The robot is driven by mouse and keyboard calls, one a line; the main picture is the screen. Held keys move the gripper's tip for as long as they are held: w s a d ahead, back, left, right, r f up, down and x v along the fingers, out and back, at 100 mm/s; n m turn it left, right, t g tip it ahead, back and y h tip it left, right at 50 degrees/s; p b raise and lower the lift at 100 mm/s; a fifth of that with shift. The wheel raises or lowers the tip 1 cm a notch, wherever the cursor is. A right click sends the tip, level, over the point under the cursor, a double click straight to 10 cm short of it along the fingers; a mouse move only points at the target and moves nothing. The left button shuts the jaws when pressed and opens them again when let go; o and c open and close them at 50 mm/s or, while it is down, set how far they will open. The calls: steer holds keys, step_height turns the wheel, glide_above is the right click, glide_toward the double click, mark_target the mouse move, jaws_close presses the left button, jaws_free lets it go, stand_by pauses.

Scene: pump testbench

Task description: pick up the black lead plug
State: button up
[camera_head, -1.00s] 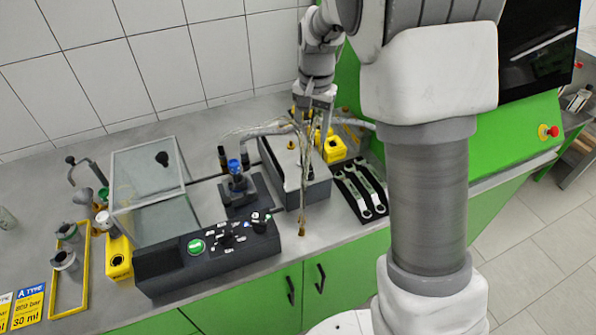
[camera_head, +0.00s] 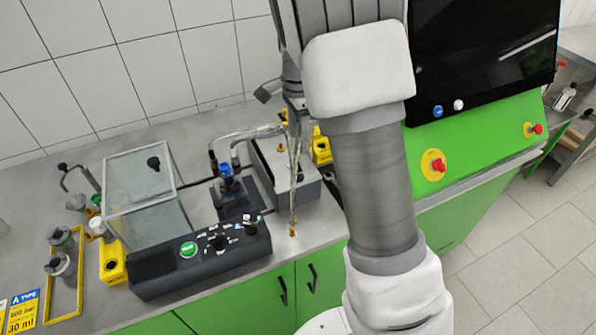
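I cannot single out the black lead plug with certainty. Two small dark upright pieces, one of them a dark peg (camera_head: 213,160), stand behind the blue-topped fitting (camera_head: 226,171), left of the grey box (camera_head: 268,172). My gripper (camera_head: 296,122) is at the back of the bench, above and behind the grey box. It is small, dark and partly covered by my own arm, so its fingers and anything between them cannot be made out. Clear tubing (camera_head: 293,180) hangs in front of the grey box and ends in a brass tip (camera_head: 292,233).
A black control panel (camera_head: 200,259) with a green button lies at the front. A glass-lidded case (camera_head: 140,185) stands to its left rear. A yellow block (camera_head: 321,150) is right of the grey box. The green console (camera_head: 470,140) with a red button rises at the right.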

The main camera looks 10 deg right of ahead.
glide_above(299, 168)
steer(key=f, duration=0.5)
steer(key=shift+w+a+f, duration=0.15)
steer(key=shift+w+f, duration=0.1)
steer(key=shift+f, duration=0.15)
steer(key=f, duration=0.1)
steer(key=f+p, duration=0.1)
steer(key=f, duration=0.3)
steer(key=shift+s, duration=0.25)
jaws_close()
